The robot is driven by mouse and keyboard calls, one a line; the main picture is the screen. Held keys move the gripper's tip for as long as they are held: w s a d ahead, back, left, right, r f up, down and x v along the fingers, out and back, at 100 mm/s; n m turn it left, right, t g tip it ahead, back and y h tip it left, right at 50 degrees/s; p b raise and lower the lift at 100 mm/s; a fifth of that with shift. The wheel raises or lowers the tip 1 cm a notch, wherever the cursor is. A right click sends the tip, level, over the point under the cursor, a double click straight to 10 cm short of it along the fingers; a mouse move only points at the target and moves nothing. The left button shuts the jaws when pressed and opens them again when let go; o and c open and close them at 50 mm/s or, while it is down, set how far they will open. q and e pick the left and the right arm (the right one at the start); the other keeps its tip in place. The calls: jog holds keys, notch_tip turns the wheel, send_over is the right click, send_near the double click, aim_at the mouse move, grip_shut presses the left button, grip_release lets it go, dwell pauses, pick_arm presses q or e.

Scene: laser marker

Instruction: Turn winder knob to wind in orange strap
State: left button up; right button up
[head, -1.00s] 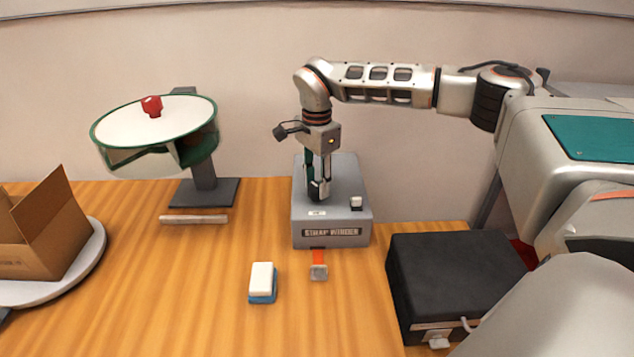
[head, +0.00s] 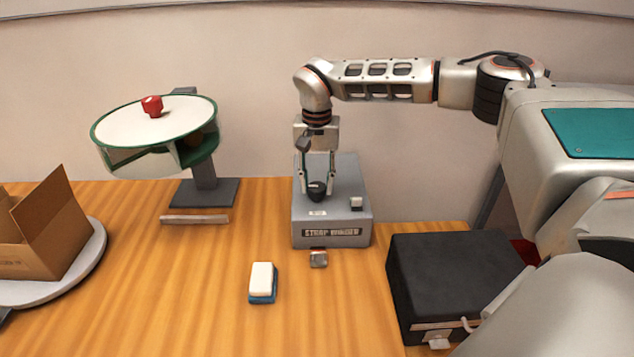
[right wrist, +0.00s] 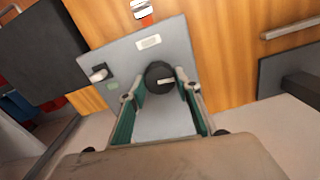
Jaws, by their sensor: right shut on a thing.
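The grey strap winder (head: 330,218) stands on the wooden table against the wall. Its black round knob (head: 316,191) is on the top face. My right gripper (head: 317,186) points down from above and is shut on the knob. In the right wrist view the black knob (right wrist: 161,77) with a pale mark sits between the fingertips (right wrist: 160,90). The metal strap end (head: 318,259) lies close against the winder's front. Only a sliver of the orange strap (right wrist: 147,20) shows beside it in the right wrist view. My left gripper is not in view.
A white switch (head: 356,203) is on the winder's top. A blue and white block (head: 262,283) lies in front. A black case (head: 455,285) stands at the right. A green-rimmed drum (head: 155,132) and a cardboard box (head: 50,230) are at the left. The front middle is clear.

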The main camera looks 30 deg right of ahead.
aim_at(317, 186)
jog(key=shift+n, duration=0.5)
jog(key=o, duration=1.1)
notch_tip(317, 186, up, 12)
dwell(0.5)
